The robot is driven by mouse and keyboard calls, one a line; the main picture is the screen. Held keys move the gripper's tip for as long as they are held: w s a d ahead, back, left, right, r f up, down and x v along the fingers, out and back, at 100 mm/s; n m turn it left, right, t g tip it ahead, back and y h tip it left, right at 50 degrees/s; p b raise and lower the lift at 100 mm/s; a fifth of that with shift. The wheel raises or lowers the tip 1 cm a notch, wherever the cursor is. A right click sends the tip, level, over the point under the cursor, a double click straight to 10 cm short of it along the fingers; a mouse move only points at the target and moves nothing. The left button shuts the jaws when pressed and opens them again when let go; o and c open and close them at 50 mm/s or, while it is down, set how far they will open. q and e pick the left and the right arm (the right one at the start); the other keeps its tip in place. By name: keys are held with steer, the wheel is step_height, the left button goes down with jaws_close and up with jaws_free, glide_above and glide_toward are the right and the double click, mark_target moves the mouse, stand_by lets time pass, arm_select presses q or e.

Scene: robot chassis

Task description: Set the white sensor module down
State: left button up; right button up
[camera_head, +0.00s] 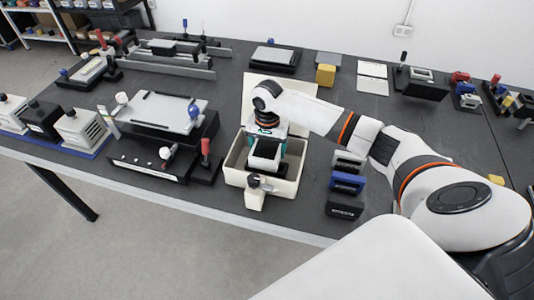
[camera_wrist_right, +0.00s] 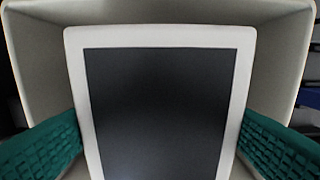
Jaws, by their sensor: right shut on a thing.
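The white sensor module, a white-framed block with a dark face, shows large in the right wrist view (camera_wrist_right: 160,108). In the head view the module (camera_head: 264,157) is partly hidden under my wrist. My right gripper (camera_head: 267,142) points down over a cream open bin (camera_head: 234,176). Its teal fingers also show in the wrist view (camera_wrist_right: 160,150), one on each side of the module, and are shut on it. The module is within the bin's walls; I cannot tell whether it touches the floor. My left gripper is not in view.
A small clamp-like part (camera_head: 257,187) is at the bin's front. Black, blue and grey blocks (camera_head: 347,182) stand right of the bin. A black fixture with a red-handled lever (camera_head: 206,155) stands left.

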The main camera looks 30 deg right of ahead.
mark_target(267, 154)
step_height(267, 154, down, 3)
steer(key=shift+w+r, duration=0.1)
steer(key=shift+w, duration=0.05)
steer(key=shift+f, duration=0.25)
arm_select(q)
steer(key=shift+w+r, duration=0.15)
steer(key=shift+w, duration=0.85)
arm_select(e)
steer(key=shift+f, duration=0.35)
steer(key=o, duration=0.7)
steer(key=shift+f, duration=0.15)
steer(key=o, duration=0.4)
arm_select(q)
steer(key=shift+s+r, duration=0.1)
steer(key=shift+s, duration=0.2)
arm_select(e)
steer(key=shift+o, duration=0.2)
